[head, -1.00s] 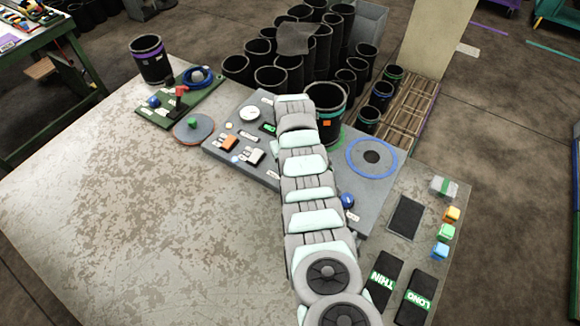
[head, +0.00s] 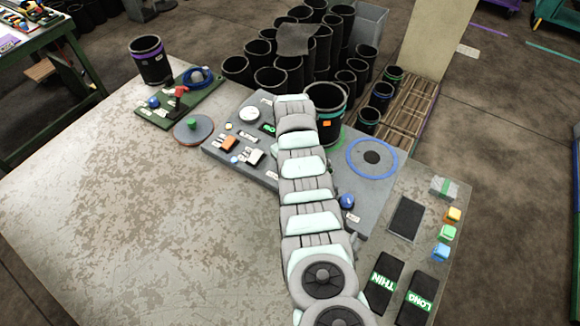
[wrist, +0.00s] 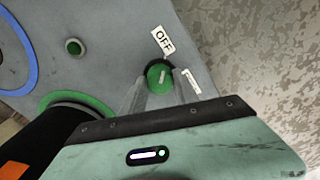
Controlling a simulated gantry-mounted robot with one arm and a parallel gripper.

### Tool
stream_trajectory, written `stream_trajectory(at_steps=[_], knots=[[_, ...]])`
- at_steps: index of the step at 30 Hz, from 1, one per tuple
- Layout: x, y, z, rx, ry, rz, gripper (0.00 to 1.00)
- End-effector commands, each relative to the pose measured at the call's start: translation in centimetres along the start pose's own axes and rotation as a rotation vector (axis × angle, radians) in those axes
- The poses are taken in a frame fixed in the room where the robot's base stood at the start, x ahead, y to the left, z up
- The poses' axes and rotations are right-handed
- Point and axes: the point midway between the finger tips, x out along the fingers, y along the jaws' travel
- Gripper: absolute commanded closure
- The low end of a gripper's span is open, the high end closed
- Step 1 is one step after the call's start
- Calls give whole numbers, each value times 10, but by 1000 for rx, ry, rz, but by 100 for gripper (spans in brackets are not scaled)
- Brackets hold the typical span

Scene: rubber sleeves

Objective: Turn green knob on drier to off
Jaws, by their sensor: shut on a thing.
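The green knob (wrist: 159,76) is in the wrist view, on the grey drier panel (wrist: 110,35). A white OFF label (wrist: 163,40) sits just above it, and a second label (wrist: 192,82), too small to read, is to its right. A pale line on the knob's face tilts up and to the right. My gripper (wrist: 158,90) is shut on the knob, one finger on each side. In the head view my arm hides the gripper and this knob. The drier (head: 243,170) shows on both sides of the arm.
A black sleeve with a teal band (head: 327,110) stands on the drier beside my arm, close to the gripper in the wrist view (wrist: 45,145). A smaller green button (wrist: 74,47) is left of the knob. A blue knob (head: 346,201) is right of my arm.

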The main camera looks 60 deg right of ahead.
Motion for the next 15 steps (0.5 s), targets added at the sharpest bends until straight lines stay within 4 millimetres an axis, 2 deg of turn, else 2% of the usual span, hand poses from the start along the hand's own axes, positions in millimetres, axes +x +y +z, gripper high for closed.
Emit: stream_trajectory(at_steps=[1, 2, 9, 15], knots=[[2, -1, 0, -1, 0, 0, 100], [2, -1, 0, -1, 0, 0, 61], [1, 0, 0, 0, 0, 0, 42], [0, 0, 0, 0, -1, 0, 42]])
